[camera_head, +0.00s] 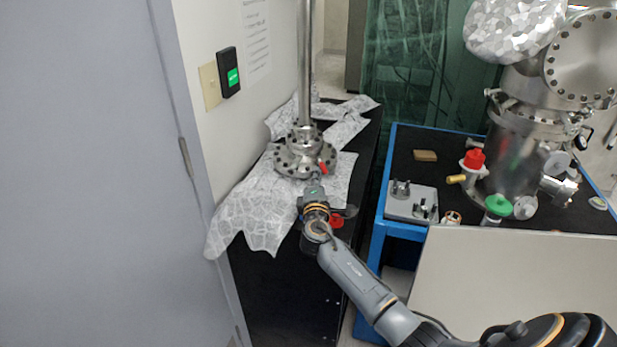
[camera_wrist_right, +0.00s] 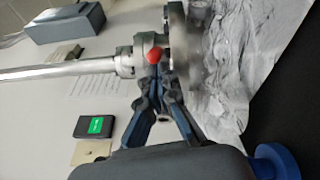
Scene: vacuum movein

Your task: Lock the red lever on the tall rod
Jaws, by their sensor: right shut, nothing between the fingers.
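The tall rod (camera_head: 305,60) stands upright on a bolted metal flange (camera_head: 303,158) on the black bench. In the right wrist view the rod (camera_wrist_right: 60,70) lies sideways. The red lever (camera_head: 323,168) is at the front right of the flange. Its round red end (camera_wrist_right: 155,56) shows in the wrist view, just beyond my fingertips. My right gripper (camera_head: 314,184) is shut with nothing held, close in front of the flange; in the wrist view its fingertips (camera_wrist_right: 161,78) meet near the red end. I cannot tell whether they touch it. My left gripper is out of view.
Crumpled foil (camera_head: 250,205) lies under the flange on the black bench (camera_head: 285,285). A wall and a grey door (camera_head: 85,170) are close on the left. A blue-framed table (camera_head: 380,215) on the right holds a large metal chamber (camera_head: 515,150) and small parts.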

